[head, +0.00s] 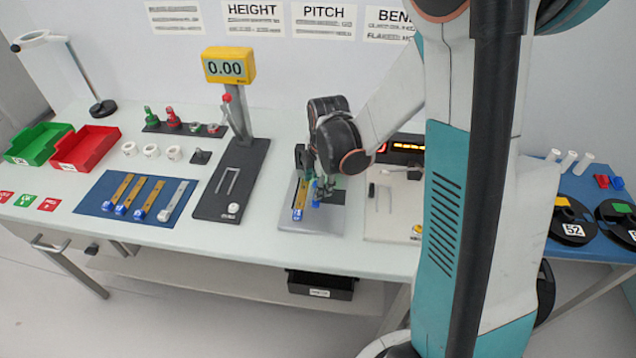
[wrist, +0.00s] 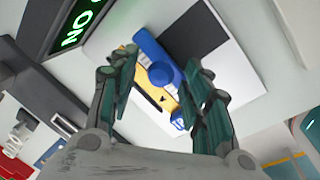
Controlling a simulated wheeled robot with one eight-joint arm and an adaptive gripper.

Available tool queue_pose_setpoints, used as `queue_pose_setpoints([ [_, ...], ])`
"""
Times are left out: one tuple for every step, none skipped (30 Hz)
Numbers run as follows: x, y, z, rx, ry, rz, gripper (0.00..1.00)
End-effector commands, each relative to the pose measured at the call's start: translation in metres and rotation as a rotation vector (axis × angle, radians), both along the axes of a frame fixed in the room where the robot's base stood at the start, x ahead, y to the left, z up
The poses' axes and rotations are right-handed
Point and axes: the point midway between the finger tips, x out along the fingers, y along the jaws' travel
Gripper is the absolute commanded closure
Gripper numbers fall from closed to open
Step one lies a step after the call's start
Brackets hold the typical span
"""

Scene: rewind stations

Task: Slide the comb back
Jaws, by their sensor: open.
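My gripper (head: 318,185) is open, pointing down over a grey station plate (head: 325,222) in the head view. A yellow strip (head: 300,195) with a blue end lies on that plate, beside the gripper. In the wrist view, a blue piece with a round knob (wrist: 160,74), apparently the comb, lies between the two spread fingers of my gripper (wrist: 160,80). The yellow strip (wrist: 157,98) runs beside it. Any contact between finger and blue piece cannot be told. My fingers and arm hide part of the station.
A blue mat (head: 90,205) with several strips lies further left. A lit display (head: 405,147) and a pale plate (head: 395,225) are at right. A green-lit display (wrist: 75,22) shows in the wrist view.

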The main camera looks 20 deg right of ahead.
Motion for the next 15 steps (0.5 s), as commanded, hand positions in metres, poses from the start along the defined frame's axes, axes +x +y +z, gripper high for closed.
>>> queue_pose_setpoints([
  [0.0,0.0001,-0.0001,0.0,0.0,0.0,0.56],
  [0.0,0.0001,0.0,0.0,0.0,0.0,0.56],
  [0.0,0.0,0.0002,0.0,0.0,0.0,0.56],
  [0.0,0.0001,0.0002,0.0,0.0,0.0,0.56],
  [0.0,0.0001,0.0002,0.0,0.0,0.0,0.56],
  [-0.0001,0.0001,0.0003,0.0,0.0,0.0,0.58],
  [-0.0001,0.0001,0.0003,0.0,0.0,0.0,0.65],
  [-0.0001,0.0001,0.0003,0.0,0.0,0.0,0.72],
  [-0.0002,0.0,0.0003,0.0,0.0,0.0,0.81],
  [-0.0001,0.0,0.0003,0.0,0.0,0.0,0.88],
  [-0.0002,0.0,0.0003,0.0,0.0,0.0,0.94],
  [-0.0002,0.0,0.0003,0.0,0.0,0.0,1.0],
  [-0.0002,0.0,0.0003,0.0,0.0,0.0,1.0],
  [-0.0002,0.0,0.0003,0.0,0.0,0.0,1.0],
  [-0.0002,0.0,0.0003,0.0,0.0,0.0,1.0],
])
